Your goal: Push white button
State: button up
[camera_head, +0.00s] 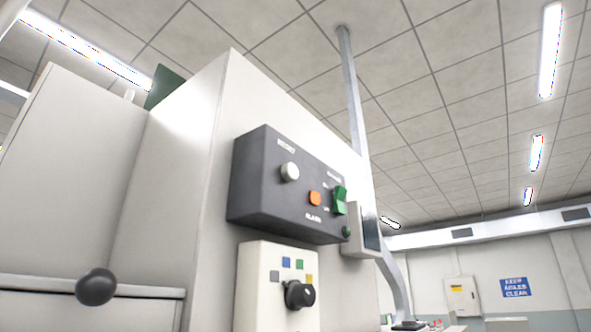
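The white button (289,172) is a round, pale knob at the upper left of the front face of a dark grey control box (262,200). My gripper is not in view, and nothing covers the white button.
The box is fixed to a tall white cabinet (225,120). Below it is a cream panel (262,290) with a black rotary knob (299,295). A black ball knob (96,287) sticks out at lower left. A grey pole (354,95) rises behind.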

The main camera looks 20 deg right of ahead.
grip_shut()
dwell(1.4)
